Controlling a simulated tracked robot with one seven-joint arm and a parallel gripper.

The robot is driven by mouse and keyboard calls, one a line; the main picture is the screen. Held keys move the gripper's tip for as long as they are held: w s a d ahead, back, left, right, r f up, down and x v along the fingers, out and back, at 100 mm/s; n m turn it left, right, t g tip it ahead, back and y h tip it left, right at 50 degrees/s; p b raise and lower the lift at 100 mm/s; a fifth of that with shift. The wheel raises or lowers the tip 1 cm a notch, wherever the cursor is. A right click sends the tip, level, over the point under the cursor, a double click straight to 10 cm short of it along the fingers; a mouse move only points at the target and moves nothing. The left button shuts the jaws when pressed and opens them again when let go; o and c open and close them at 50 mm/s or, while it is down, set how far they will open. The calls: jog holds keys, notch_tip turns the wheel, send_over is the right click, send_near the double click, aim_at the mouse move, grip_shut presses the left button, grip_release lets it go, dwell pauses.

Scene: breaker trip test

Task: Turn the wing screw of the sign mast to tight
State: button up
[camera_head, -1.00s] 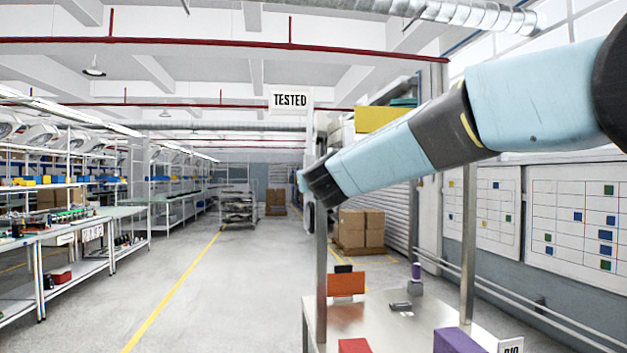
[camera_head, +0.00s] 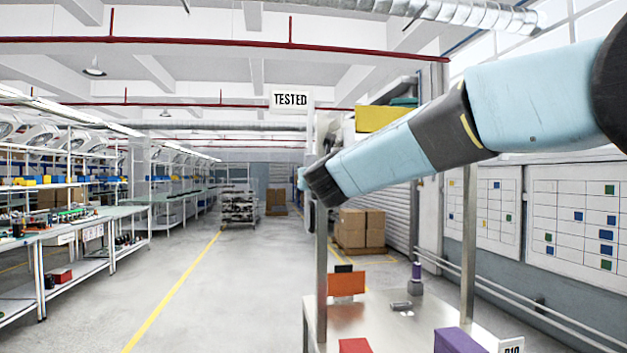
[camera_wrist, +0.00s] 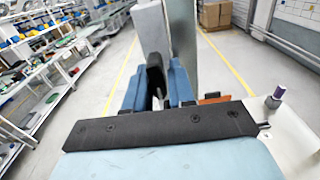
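The white TESTED sign (camera_head: 290,100) stands at the top of the sign mast in the head view, behind the far end of my arm. My gripper is hidden there by my own arm. In the wrist view, my gripper (camera_wrist: 156,90) has blue fingers on both sides of a dark upright piece, probably a wing of the wing screw (camera_wrist: 155,72). I cannot tell whether the fingers press on it. A grey upright panel or post (camera_wrist: 184,35) rises just beyond them. The rest of the screw is hidden.
A metal table (camera_head: 360,325) with posts holds an orange block (camera_head: 346,284), a red block (camera_head: 354,346), a purple block (camera_head: 457,341) and a small purple-topped part (camera_head: 416,279). Shelving benches (camera_head: 75,250) line the left. The floor aisle between is clear.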

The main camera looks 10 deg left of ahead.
jog(key=shift+o, duration=1.4)
jog(key=shift+r, duration=0.1)
jog(key=v, duration=1.3)
jog(key=shift+s, duration=0.3)
jog(key=shift+d, duration=0.25)
jog(key=s+d+f+n+g+h, duration=0.2)
jog(key=s+d+f+n+g, duration=0.2)
jog(key=s+d+f+n, duration=0.3)
jog(key=s+d+f+n+g+h, duration=0.1)
jog(key=s+d+f+n+g, duration=0.2)
jog(key=s+d+f+n, duration=0.5)
jog(key=s+d+f+n+g+h, duration=0.2)
jog(key=s+d+f+n+g, duration=0.2)
jog(key=s+d+f+n, duration=0.3)
jog(key=d+f+n, duration=0.4)
jog(key=d+n, duration=0.5)
jog(key=n, duration=0.1)
jog(key=shift+s+d+n+g+h, duration=0.2)
jog(key=shift+d+n+g+h, duration=0.05)
jog(key=shift+n+g+h, duration=0.05)
